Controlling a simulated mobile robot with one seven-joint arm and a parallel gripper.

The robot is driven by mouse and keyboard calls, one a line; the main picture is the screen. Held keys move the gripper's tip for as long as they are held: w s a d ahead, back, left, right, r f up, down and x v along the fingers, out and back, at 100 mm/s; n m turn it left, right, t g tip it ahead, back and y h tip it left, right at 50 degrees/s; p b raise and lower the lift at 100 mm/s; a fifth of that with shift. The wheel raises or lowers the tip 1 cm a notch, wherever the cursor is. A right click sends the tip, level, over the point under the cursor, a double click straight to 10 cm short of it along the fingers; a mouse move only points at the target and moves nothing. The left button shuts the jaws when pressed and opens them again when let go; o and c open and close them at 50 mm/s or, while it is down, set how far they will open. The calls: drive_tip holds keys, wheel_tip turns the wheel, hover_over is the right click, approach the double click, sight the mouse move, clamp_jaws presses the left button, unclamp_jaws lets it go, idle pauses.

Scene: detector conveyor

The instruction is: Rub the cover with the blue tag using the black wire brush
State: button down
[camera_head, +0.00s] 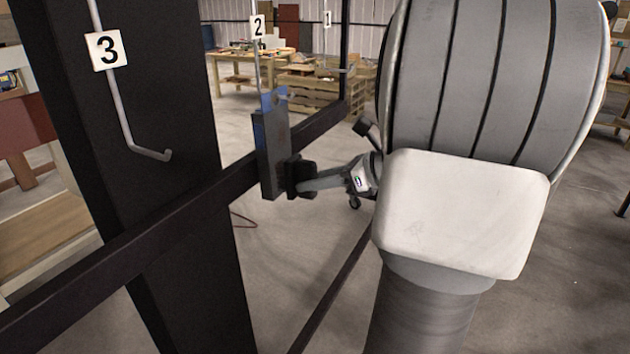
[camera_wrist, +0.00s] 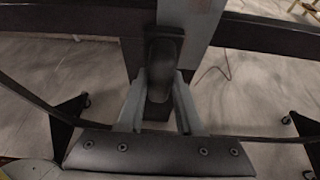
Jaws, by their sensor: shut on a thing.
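A grey flat cover (camera_head: 271,160) with a blue tag (camera_head: 273,99) at its top hangs upright below the hook marked 2 in the head view. Its grey face also shows at the top of the wrist view (camera_wrist: 192,20). My gripper (camera_head: 306,178) is right of the cover, shut on a black piece (camera_head: 298,176) that reaches the cover's side. In the wrist view my two fingers (camera_wrist: 161,88) clasp this dark, rounded piece (camera_wrist: 164,58). I cannot tell whether it is the wire brush or a handle on the cover. No bristles show.
A dark frame post (camera_head: 165,200) and rail (camera_head: 75,285) stand at the left, with a bent hook marked 3 (camera_head: 128,130). Another hook rod, marked 1, is farther back. Wooden tables and a crate (camera_head: 320,92) stand in the background. The floor between is open.

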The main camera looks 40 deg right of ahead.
drive_tip(key=shift+w+a, duration=0.2)
drive_tip(key=shift+w, duration=0.3)
drive_tip(key=shift+w+a, duration=0.2)
drive_tip(key=shift+w, duration=0.3)
drive_tip(key=shift+d, duration=0.1)
